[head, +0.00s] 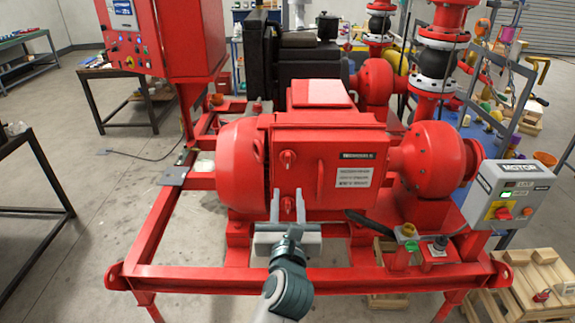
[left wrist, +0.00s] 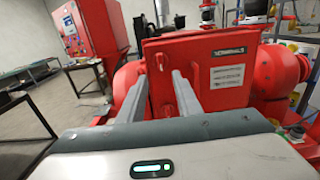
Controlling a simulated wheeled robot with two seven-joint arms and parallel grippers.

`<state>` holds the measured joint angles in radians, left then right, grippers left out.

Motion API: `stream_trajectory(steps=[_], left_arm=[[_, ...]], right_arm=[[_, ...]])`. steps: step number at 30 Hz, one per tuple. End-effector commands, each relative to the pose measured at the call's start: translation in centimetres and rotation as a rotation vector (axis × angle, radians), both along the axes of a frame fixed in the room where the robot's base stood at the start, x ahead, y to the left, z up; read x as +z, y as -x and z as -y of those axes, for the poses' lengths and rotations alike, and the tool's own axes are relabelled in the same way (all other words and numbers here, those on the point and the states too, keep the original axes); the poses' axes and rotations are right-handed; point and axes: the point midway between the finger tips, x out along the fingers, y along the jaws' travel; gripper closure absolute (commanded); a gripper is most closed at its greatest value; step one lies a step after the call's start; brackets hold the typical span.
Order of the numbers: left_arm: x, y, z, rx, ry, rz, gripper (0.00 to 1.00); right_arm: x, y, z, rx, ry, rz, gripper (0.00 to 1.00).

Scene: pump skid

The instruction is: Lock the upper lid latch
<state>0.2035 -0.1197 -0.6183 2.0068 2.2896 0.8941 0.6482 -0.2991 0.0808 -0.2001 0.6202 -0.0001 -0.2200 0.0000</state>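The red terminal box lid (head: 325,165) faces me on the pump motor; it also shows in the left wrist view (left wrist: 208,60). The upper latch (head: 287,157) is a small red knob near the lid's left edge. The lower latch (head: 287,204) sits straight below it. My left gripper (head: 288,192) is open and empty in front of the lid, below the upper latch, and the lower latch shows between its fingers. In the left wrist view a red latch (left wrist: 161,61), seemingly the upper one, shows just beyond and between the fingertips. Its exact turn is too small to tell. My right gripper is out of view.
A red skid frame (head: 190,281) runs around the motor. A grey motor control box (head: 510,195) stands at the right. A black cable (head: 370,222) hangs under the lid's right side. A red cabinet (head: 165,40) stands at the back left. The space before the lid is clear.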

Motion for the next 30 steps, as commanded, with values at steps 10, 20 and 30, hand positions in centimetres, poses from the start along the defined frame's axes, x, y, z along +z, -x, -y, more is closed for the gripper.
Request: stream_trajectory(steps=[10,20,30], left_arm=[[-0.2,-5.8,0.0,0.001,-0.002,0.002,0.69],[-0.3,-11.2,0.0,0.001,-0.003,0.002,0.69],[-0.1,-14.5,0.0,0.0,-0.001,0.001,0.69]], right_arm=[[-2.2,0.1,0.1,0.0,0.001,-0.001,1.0],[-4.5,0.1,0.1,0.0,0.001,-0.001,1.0],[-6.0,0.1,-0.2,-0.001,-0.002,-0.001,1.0]])
